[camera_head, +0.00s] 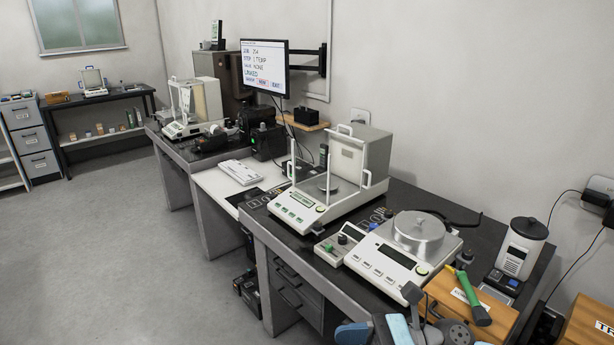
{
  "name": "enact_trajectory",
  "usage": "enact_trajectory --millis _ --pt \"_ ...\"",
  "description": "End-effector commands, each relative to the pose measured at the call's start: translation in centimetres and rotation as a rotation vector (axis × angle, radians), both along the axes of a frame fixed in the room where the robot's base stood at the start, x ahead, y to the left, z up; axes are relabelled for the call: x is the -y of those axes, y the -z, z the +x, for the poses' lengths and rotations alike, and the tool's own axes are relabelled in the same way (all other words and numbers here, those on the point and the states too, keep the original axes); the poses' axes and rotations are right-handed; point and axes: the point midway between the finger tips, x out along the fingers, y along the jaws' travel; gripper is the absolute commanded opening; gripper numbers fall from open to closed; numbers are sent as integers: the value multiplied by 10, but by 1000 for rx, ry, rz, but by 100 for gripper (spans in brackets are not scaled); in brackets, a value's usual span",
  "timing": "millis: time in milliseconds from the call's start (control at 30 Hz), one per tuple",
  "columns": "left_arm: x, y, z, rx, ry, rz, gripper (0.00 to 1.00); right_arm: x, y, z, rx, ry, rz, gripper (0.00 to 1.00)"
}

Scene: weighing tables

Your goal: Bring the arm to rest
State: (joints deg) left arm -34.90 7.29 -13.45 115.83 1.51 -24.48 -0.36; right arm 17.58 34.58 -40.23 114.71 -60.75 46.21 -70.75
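Part of one of my arms, grey with light blue pieces, shows at the bottom edge right of centre, in front of the near weighing table (246,222). I take it for my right arm, with its gripper (424,318) partly cut off by the frame. Its fingers cannot be made out clearly, and I see nothing plainly held in it. It is close to a wooden box (500,312) with a green-handled tool (470,296) over it; whether they touch is unclear. My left gripper is not in view.
On the near table stand a balance with a raised glass shield (296,208), a balance with a metal-covered pan (390,262) and a white canister (520,248). A monitor (264,66) hangs above the keyboard (240,172). The floor at left is clear.

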Motion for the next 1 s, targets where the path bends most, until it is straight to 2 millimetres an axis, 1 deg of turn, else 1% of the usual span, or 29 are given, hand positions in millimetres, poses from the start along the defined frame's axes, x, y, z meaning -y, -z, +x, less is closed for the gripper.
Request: enact_trajectory --millis 33,67,100,167,200,267,300,367,400,467,500,567,600,667,700,767,833,867,900,967,1000 --pt "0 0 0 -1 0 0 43 -4 1 0 -198 75 113 47" --pt "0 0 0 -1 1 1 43 -3 1 4 -322 121 182 47" --pt "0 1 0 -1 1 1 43 0 3 9 -492 180 274 47" --pt "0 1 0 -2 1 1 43 8 12 16 -750 261 415 47" --pt "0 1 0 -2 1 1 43 15 21 21 -925 313 510 47" --pt "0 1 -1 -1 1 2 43 29 42 25 -1189 387 658 47" --pt "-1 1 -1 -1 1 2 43 40 60 26 -1364 433 759 47" --pt "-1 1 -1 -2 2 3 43 56 91 23 -1623 498 917 47" --pt "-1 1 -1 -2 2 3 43 67 113 17 -1785 538 1024 47" --pt "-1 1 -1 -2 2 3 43 82 146 5 -2006 591 1180 47" --pt "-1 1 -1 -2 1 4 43 89 167 -6 -2136 621 1279 47" --pt "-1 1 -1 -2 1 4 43 99 194 -23 -2302 658 1417 47" --pt "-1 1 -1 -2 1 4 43 105 211 -35 -2396 681 1502 47" --pt "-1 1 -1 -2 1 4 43 111 232 -54 -2520 711 1624 47" --pt "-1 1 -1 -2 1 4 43 114 246 -67 2518 -706 -1654 47" --pt "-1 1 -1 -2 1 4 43 119 264 -87 2375 -666 -1607 47" --pt "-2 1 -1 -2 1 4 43 122 283 -113 2212 -619 -1554 47" --pt "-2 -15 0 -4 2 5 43 123 265 -110 2218 -615 -1559 47" --pt "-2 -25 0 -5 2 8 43 123 251 -107 2232 -620 -1564 47" --pt "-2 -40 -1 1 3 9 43 124 238 -108 2239 -625 -1566 47" --pt "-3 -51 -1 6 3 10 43 124 229 -108 2241 -628 -1568 47"
